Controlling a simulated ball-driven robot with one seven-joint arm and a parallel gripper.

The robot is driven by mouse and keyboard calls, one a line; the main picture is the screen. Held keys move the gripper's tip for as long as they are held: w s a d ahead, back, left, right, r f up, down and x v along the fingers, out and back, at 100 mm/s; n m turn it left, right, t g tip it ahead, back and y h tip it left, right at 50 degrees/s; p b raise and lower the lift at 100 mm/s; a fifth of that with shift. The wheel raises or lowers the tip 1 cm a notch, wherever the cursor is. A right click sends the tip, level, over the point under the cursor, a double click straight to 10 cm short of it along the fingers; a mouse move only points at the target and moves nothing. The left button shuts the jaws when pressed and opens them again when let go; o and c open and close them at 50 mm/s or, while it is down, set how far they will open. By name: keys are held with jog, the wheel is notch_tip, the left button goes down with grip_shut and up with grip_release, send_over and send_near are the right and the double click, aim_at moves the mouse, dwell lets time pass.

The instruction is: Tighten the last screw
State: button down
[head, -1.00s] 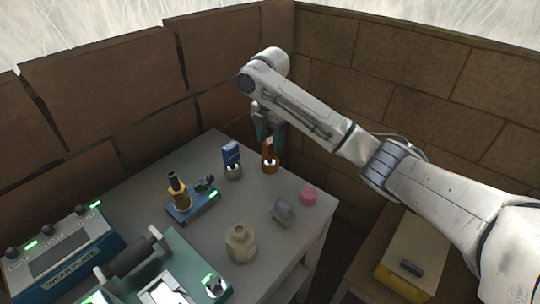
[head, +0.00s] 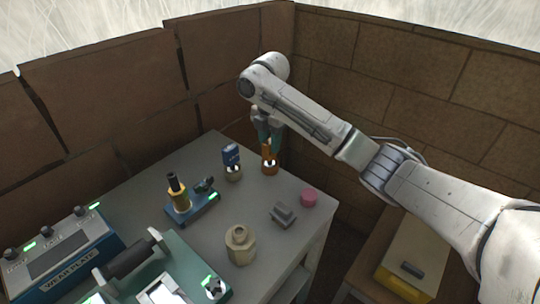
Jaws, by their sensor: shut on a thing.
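A small orange-brown piece (head: 269,167) with a dark and white marking stands upright near the far right edge of the grey table. My gripper (head: 269,147) points down over it, with its dark green fingers shut on its upper part. The fingers hide most of its top. A similar piece with a blue top (head: 231,156) stands just to its left. I cannot make out screw threads or a slot at this size.
The grey table (head: 208,240) also holds a blue-based tool with a brass post (head: 179,196), a beige jar (head: 240,244), a grey block (head: 283,215), a pink cylinder (head: 309,197) and a green machine (head: 185,262). Brown walls stand close behind.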

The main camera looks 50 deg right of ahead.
jog(key=shift+r, duration=0.1)
dwell(0.4)
jog(key=shift+r+p, duration=3.25)
jog(key=shift+r, duration=0.25)
jog(key=shift+f, duration=0.1)
